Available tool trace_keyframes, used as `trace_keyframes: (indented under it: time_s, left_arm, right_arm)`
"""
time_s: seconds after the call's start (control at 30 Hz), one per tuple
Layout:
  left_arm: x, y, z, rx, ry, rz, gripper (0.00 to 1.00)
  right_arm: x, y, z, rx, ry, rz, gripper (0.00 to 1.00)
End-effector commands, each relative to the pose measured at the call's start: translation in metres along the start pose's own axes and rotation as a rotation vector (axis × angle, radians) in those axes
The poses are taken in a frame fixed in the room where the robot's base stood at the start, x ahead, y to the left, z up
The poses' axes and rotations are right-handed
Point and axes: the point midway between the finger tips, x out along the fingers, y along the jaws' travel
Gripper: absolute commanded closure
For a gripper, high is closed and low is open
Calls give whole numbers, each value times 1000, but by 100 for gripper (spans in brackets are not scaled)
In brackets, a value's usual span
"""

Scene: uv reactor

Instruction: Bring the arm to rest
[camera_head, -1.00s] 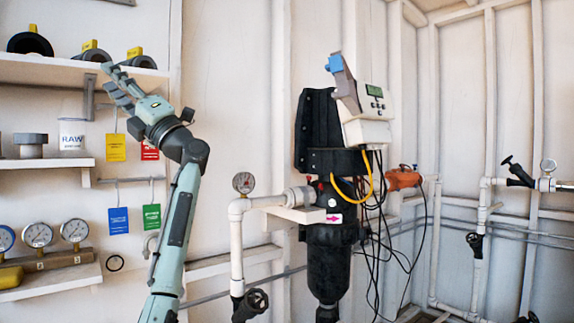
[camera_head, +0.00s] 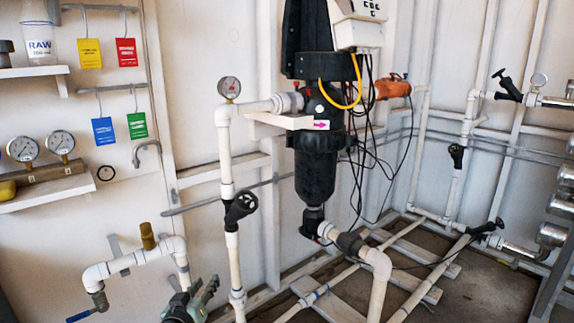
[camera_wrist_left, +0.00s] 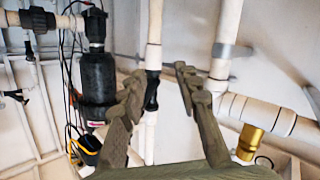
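My left gripper (camera_head: 200,292) shows at the bottom edge of the head view, below the white pipe elbow and left of the vertical pipe. Most of its arm is out of the frame. In the left wrist view the gripper (camera_wrist_left: 162,82) has its fingers apart with nothing between them. That view looks upside down, with the black reactor vessel (camera_wrist_left: 97,85) at left and a brass fitting (camera_wrist_left: 250,140) at right. My right gripper is in neither view.
The black reactor vessel (camera_head: 316,160) stands mid-view with hanging cables. A white pipe (camera_head: 226,165) with a black valve (camera_head: 240,206) and a pipe elbow with a brass fitting (camera_head: 148,237) stand near my gripper. Shelves and coloured tags line the left wall. Floor pipes run at right.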

Motion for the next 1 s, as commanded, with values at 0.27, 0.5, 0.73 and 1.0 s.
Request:
trace_keyframes:
  time_s: [0.27, 0.5, 0.73, 1.0]
  left_arm:
    - [-100, -50, 190, 164, -452, -79, 68]
    - [-227, -96, 312, 297, -827, -151, 68]
    - [-331, -126, 371, 391, -1083, -205, 68]
    - [-349, -131, 378, 407, -1123, -215, 68]
  right_arm:
    - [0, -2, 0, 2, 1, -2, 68]
    - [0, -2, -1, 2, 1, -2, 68]
    - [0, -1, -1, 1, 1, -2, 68]
    - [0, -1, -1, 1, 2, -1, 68]
